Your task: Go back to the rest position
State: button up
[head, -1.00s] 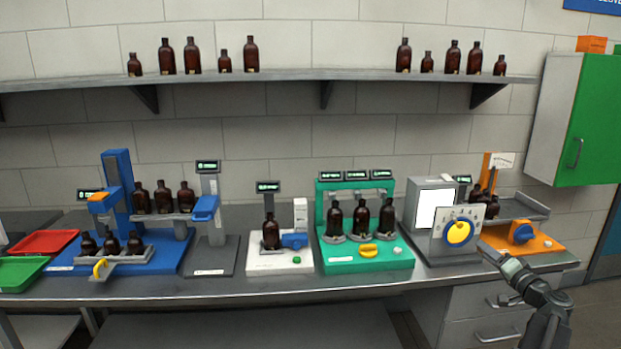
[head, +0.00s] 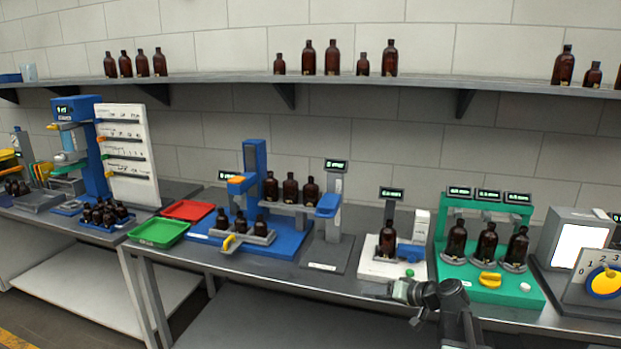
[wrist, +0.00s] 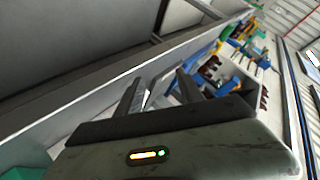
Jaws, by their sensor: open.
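My gripper (head: 378,291) shows at the lower right of the head view, in front of the bench edge by the white station (head: 375,266). In the wrist view, my gripper (wrist: 158,88) has its two dark fingers apart with nothing between them. The fingers point along the front of the bench, toward the blue stations. The gripper appears clear of the bottles and stations.
The grey bench (head: 285,283) carries a blue station (head: 256,242), a green station (head: 487,282), red tray (head: 188,210) and green tray (head: 158,232). A wall shelf (head: 230,77) holds several amber bottles. Floor is visible at lower left.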

jog(key=s+a+f+n+g+h, duration=0.35)
jog(key=s+a+f+g, duration=0.45)
jog(key=s+a, duration=0.5)
jog(key=s+d+f+m+h, duration=0.3)
jog(key=s+d+h, duration=0.2)
jog(key=d, duration=0.3)
jog(key=shift+f+m+g, duration=0.25)
jog(key=shift+m+g, duration=0.1)
jog(key=shift+g, duration=0.05)
